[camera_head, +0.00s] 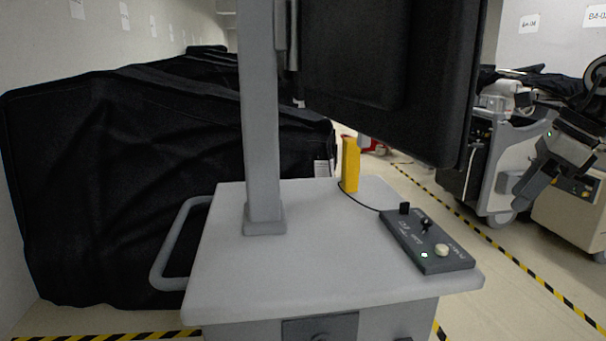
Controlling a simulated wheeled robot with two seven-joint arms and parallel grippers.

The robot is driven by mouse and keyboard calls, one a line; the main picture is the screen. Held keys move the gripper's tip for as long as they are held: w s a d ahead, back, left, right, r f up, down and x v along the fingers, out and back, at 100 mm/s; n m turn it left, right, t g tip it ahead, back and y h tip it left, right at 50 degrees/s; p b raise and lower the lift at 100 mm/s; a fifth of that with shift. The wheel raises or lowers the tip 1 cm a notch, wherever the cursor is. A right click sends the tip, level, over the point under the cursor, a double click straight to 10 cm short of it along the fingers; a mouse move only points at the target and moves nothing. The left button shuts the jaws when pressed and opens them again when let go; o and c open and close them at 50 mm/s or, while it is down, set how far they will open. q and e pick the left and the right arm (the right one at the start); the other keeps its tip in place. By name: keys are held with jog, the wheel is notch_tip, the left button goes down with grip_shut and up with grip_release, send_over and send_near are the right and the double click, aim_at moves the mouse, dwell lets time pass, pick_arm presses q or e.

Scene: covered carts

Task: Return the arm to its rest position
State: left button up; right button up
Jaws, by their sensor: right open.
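My right arm comes in at the right edge, with its black and white links at the upper right. My right gripper (533,183) hangs at the right, open and empty, its dark grey finger pointing down and to the left. It is apart from the grey cart (300,270), to the right of the cart's top and in front of the equipment behind. Part of the gripper is cut off or hard to make out. My left gripper is not in view.
On the cart stand a grey post (262,120), a dark screen (385,75), a yellow block (350,165) and a control box (428,240) with knobs. A black-covered cart (130,190) fills the left. White wheeled equipment (515,165) stands right. Striped tape (480,235) crosses open floor.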

jog(key=w+a+f+y, duration=0.25)
jog(key=a+f, duration=0.25)
jog(key=a, duration=0.4)
jog(key=w+a+f+y, duration=0.1)
jog(key=a+f+y, duration=0.35)
jog(key=a, duration=0.35)
jog(key=s+a+f+m+t+y, duration=0.1)
jog(key=s+a+f+m+y, duration=0.25)
jog(key=a, duration=0.35)
jog(key=s+a+f+m+t+y, duration=0.2)
jog(key=a+m+y, duration=0.3)
jog(key=a, duration=0.3)
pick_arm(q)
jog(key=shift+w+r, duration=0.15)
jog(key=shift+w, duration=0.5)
pick_arm(e)
jog(key=s+d+f+m+t+h, duration=0.1)
jog(key=s+d+f+m+h, duration=0.1)
jog(key=s+f+m+h, duration=0.3)
jog(key=s+d+f+m+t+h, duration=0.2)
jog(key=s+f+m+h, duration=0.3)
jog(key=f+m, duration=0.7)
jog(key=s+d+f+m+t+h, duration=0.1)
jog(key=s+d+f+m+h, duration=0.2)
jog(key=m, duration=1.5)
jog(key=s+f+h, duration=0.3)
jog(key=s+f, duration=0.3)
